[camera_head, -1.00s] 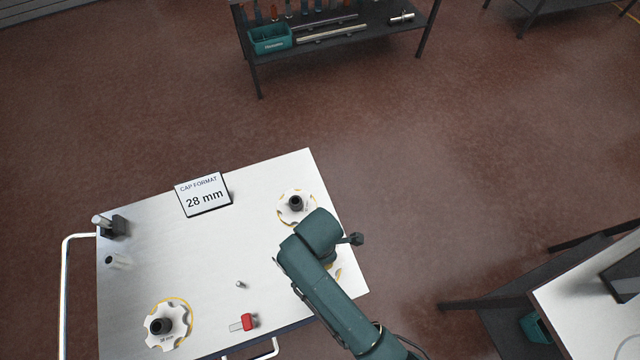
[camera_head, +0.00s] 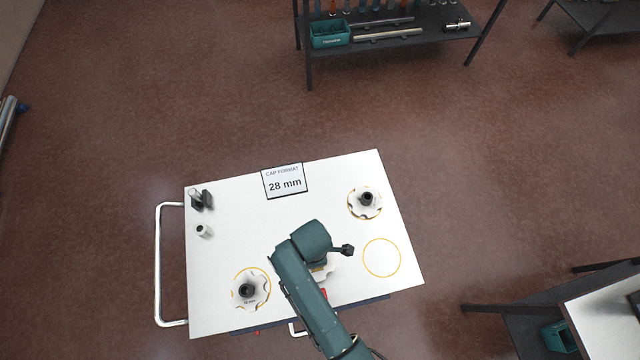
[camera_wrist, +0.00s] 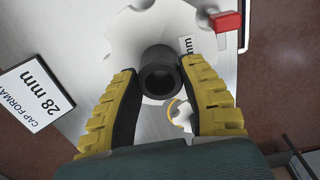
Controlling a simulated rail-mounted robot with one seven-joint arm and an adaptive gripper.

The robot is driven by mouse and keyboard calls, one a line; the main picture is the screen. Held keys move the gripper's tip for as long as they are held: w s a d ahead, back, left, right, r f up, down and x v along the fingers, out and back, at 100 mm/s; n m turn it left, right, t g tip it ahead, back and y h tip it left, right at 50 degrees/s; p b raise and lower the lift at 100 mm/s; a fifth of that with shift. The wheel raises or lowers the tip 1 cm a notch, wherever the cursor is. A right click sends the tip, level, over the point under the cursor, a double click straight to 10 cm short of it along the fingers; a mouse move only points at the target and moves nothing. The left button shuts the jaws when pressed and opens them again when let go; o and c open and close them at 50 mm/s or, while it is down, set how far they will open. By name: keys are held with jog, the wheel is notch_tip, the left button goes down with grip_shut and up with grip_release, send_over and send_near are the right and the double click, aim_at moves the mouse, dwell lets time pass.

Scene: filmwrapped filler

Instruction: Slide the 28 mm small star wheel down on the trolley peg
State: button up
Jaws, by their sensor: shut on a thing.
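My gripper (camera_wrist: 158,72) is shut on the black hub of a white star wheel (camera_wrist: 150,32), with one yellow-and-black finger on each side. Part of a printed "mm" label shows on the wheel. In the head view, only a white edge of this wheel (camera_head: 329,270) shows beside my arm, over the middle front of the trolley top (camera_head: 235,235). The trolley peg is hidden behind my arm and the wheel. I cannot tell whether the wheel touches the peg or how high it is.
Other star wheels lie at the front left (camera_head: 262,296) and back right (camera_head: 355,205). An empty yellow ring (camera_head: 382,257) is at the right. The "28 mm" sign (camera_head: 285,182) stands at the back. A red-handled part (camera_wrist: 228,22) is close to the held wheel.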

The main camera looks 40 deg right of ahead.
notch_tip(320, 180, down, 4)
jog(key=b, duration=0.3)
jog(key=shift+d+f, duration=0.1)
jog(key=shift+f, duration=0.15)
jog(key=shift+f+b, duration=0.35)
jog(key=shift+f, duration=0.4)
jog(key=shift+f+b, duration=1.75)
jog(key=shift+f, duration=1.25)
jog(key=o, duration=1.2)
jog(key=shift+o, duration=0.6)
jog(key=o, duration=0.4)
jog(key=shift+o, duration=0.2)
